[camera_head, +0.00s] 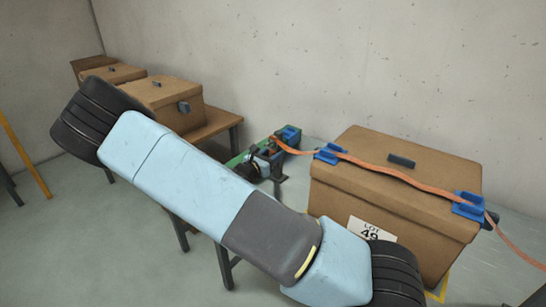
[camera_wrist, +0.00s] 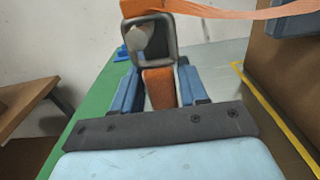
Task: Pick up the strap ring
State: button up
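The strap ring (camera_wrist: 173,42) is a dark, rounded-square frame at the top middle of the wrist view, with a pale round peg end showing inside it. An orange strap (camera_wrist: 235,22) runs from its top to the right, and an orange tab (camera_wrist: 160,90) hangs below it. My gripper (camera_wrist: 160,72) has one blue finger on each side of this tab, just below the ring. Narrow gaps show beside the tab, so the fingers look open; contact at the tips cannot be told. In the head view the ring is small and hard to make out near my gripper (camera_head: 262,160).
A large lidded cardboard box (camera_head: 385,210) stands right of my gripper, with the orange strap (camera_head: 390,172) over its lid through blue corner guards (camera_head: 468,205). A green surface (camera_wrist: 95,125) lies under my gripper. More boxes (camera_head: 165,98) stand on a table at left, by the wall.

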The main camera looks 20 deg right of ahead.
jog(key=c, duration=0.7)
